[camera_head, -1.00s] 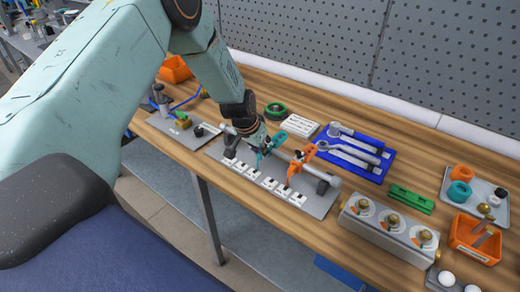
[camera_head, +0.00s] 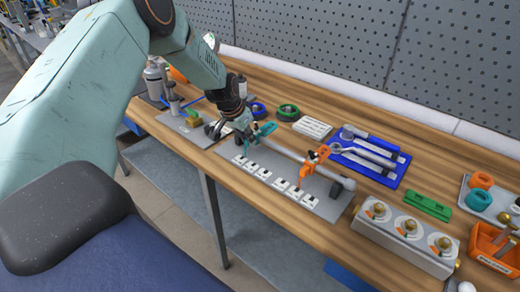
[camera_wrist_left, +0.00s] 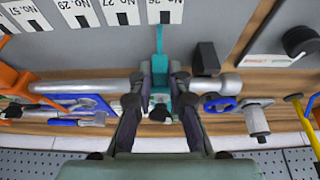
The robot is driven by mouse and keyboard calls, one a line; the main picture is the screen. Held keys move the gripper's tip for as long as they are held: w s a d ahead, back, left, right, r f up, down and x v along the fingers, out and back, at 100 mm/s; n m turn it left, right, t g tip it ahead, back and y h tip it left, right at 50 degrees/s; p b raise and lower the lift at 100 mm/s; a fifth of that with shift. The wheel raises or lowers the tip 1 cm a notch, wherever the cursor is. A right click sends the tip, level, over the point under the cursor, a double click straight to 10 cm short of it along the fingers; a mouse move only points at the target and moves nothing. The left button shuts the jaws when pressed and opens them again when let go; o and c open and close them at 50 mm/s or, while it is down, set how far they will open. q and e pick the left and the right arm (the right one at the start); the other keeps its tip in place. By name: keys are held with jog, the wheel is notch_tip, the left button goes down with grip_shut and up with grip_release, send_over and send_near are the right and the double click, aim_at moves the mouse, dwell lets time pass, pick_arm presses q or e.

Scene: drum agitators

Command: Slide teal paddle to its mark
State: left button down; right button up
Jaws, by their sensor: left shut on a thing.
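The teal paddle (camera_head: 264,130) sits on the grey rail (camera_head: 283,150) near its left end. In the left wrist view the teal paddle (camera_wrist_left: 159,42) has its narrow arm toward the row of white number labels (camera_wrist_left: 122,10), in line with the rightmost one seen there. My left gripper (camera_head: 250,130) is shut on the teal paddle; in the wrist view its two fingers (camera_wrist_left: 160,90) flank the paddle's body and partly hide it. An orange paddle (camera_head: 313,158) sits farther right on the same rail. My right gripper is out of view.
A dark end block (camera_wrist_left: 206,58) stands close beside the teal paddle. Behind the rail lie green and blue rings, a white block (camera_head: 312,127) and a blue tool tray (camera_head: 370,158). A grey box with brass knobs (camera_head: 405,238) stands right of the plate.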

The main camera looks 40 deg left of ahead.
pick_arm(q)
jog(key=shift+w+a, duration=0.15)
jog(key=shift+a, duration=0.3)
jog(key=shift+r, duration=0.2)
jog(key=shift+d, duration=0.1)
jog(key=c, duration=1.5)
grip_release()
jog(key=shift+o, duration=1.1)
jog(key=shift+f, duration=0.1)
